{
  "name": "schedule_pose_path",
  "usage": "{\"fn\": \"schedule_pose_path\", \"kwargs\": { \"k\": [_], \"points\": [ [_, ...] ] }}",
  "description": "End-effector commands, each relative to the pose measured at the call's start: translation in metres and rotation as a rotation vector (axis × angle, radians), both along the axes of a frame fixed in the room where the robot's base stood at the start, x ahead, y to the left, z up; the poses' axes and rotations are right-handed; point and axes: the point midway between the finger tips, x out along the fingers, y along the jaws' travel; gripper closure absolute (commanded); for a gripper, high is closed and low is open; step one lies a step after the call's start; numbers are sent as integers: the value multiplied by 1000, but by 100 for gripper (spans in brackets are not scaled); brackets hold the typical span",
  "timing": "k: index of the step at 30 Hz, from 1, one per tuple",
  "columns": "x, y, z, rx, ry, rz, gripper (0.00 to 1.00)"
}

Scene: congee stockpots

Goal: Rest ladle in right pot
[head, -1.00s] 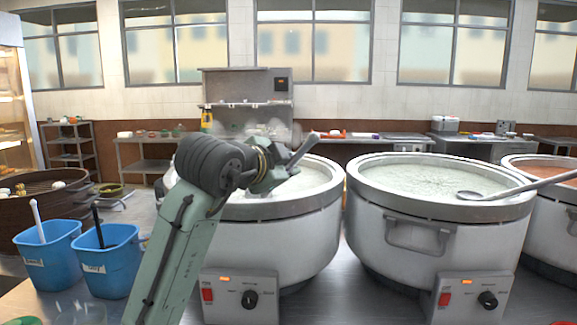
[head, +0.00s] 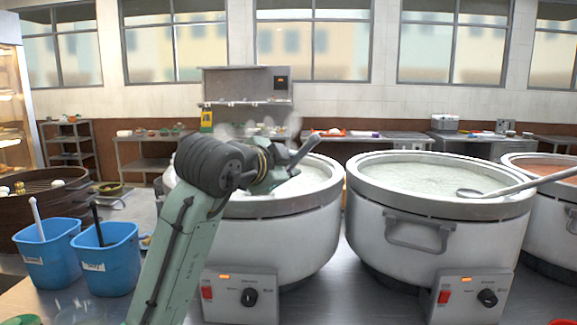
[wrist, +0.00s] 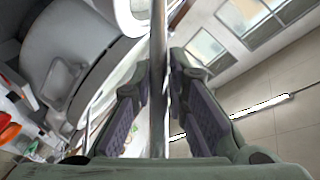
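My gripper (head: 285,172) is over the near side of the left pot (head: 270,208), which holds pale congee. In the wrist view a thin metal rod, apparently a ladle handle (wrist: 158,60), passes between my two fingers (wrist: 158,90). The fingers flank it closely, but I cannot tell whether they grip it. Any ladle bowl on this rod is hidden. The right pot (head: 400,205) also holds pale congee.
A third pot (head: 560,215) with reddish contents stands at the far right. Two blue bins (head: 108,265) with handles sticking out stand at the left, near a dark round steamer (head: 30,205). Counters and shelves line the back wall. Control boxes (head: 240,297) project from the pot fronts.

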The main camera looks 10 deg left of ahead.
Motion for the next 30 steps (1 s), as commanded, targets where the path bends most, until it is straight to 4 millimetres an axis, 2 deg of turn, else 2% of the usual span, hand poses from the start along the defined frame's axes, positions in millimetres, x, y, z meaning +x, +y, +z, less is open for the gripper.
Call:
{"fn": "schedule_pose_path", "kwargs": {
  "k": [8,19,23,30],
  "points": [
    [0,0,0,0,1,1,65],
    [-4,1,1,-1,1,1,65],
    [-20,5,6,0,-2,1,65],
    [-69,16,19,1,-2,2,65]
  ]
}}
